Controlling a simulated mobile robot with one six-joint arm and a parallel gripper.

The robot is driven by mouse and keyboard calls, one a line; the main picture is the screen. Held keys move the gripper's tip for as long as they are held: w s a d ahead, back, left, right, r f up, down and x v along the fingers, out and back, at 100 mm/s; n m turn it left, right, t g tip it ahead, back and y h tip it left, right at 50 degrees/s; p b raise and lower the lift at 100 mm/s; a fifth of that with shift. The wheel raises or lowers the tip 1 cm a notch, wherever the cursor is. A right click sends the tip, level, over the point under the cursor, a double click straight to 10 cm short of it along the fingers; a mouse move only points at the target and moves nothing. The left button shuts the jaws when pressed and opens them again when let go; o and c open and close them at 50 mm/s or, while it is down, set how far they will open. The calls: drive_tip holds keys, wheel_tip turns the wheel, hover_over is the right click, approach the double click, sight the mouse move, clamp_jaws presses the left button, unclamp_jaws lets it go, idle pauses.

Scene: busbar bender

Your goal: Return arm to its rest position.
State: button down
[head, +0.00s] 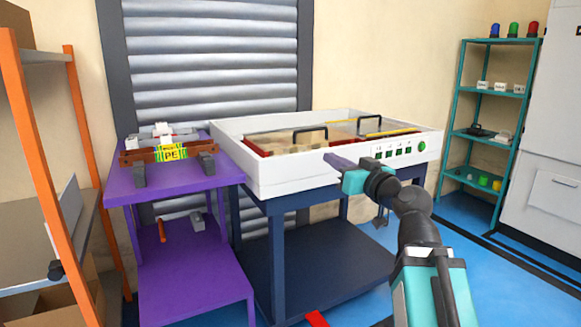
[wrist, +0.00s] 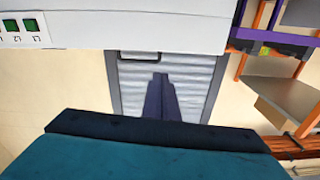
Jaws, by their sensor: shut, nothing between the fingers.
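My gripper (head: 338,162) is in front of the white machine box (head: 290,177), near its front face and left of its green buttons. In the head view its dark fingers point left and look closed and empty. My arm reaches up to it from the lower right. In the wrist view the shut fingers (wrist: 161,100) stand against the grey shutter (wrist: 195,75), with nothing between them. The white box (wrist: 150,28) fills the top of that view, and it appears upside down.
The machine box stands on a dark blue table (head: 315,262). Left of it is a purple table (head: 190,275) with a PE-marked part (head: 171,152). An orange rack (head: 35,150) is at far left, and a teal shelf (head: 485,135) at right. Blue floor shows at right.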

drive_tip(key=w+a+f+g+h+p, duration=0.1)
drive_tip(key=w+f+g+p, duration=0.1)
drive_tip(key=w+f+p, duration=0.4)
drive_tip(key=s+a+f+m+g+h+p, duration=0.1)
drive_tip(key=s+f+g+p, duration=0.25)
drive_tip(key=f+p, duration=0.4)
drive_tip(key=s+f+g+p, duration=0.2)
drive_tip(key=s+f+p, duration=0.2)
drive_tip(key=f, duration=0.7)
drive_tip(key=s+a+f+m+g+h+p, duration=0.1)
drive_tip(key=s+f+g+p, duration=0.25)
drive_tip(key=f+p, duration=0.4)
drive_tip(key=s+d+f+g+h+p, duration=0.1)
drive_tip(key=s+f+g+p, duration=0.25)
drive_tip(key=s+f, duration=0.55)
drive_tip(key=s+d+f+g+h+p, duration=0.15)
drive_tip(key=s+f+p, duration=0.3)
drive_tip(key=s, duration=0.75)
drive_tip(key=s+d+f+m+g+h, duration=0.1)
drive_tip(key=s+d+f+g, duration=0.1)
drive_tip(key=s, duration=0.6)
drive_tip(key=s+d+f+m+g+h+p, duration=0.1)
drive_tip(key=s+d+g+h, duration=0.1)
drive_tip(key=s, duration=0.6)
drive_tip(key=d+g, duration=0.1)
drive_tip(key=d, duration=0.1)
drive_tip(key=shift+s+d+f+m+g, duration=0.2)
drive_tip(key=shift+d+f+m+g, duration=0.1)
drive_tip(key=shift+f+g, duration=0.1)
